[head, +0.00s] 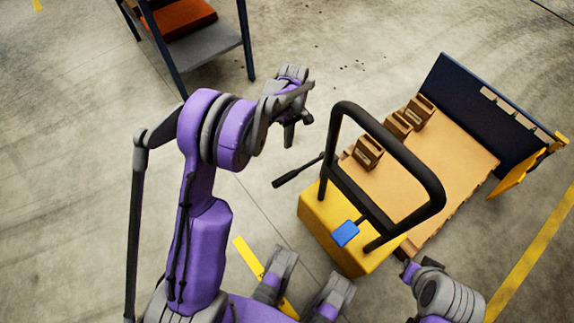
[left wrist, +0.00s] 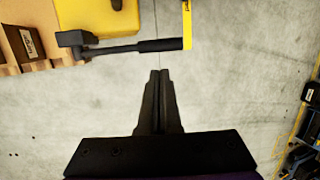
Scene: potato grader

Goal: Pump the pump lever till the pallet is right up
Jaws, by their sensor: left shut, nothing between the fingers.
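The yellow pump truck (head: 320,235) has a black hoop handle (head: 425,180) and a blue pad (head: 345,234). Its black pump lever (head: 298,171) sticks out to the left; in the left wrist view the lever (left wrist: 150,46) lies across the top, ahead of the fingers. The wooden pallet (head: 450,150) is behind the truck; its height above the floor is hard to tell. My left gripper (head: 304,118) is shut and empty, above and left of the lever, apart from it. It also shows in the left wrist view (left wrist: 159,73).
Several small brown boxes (head: 368,152) stand along the pallet's left side. A dark blue panel (head: 470,95) stands at its far end. A blue-framed rack (head: 205,45) is at the back left. Concrete floor around the lever's free end is clear.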

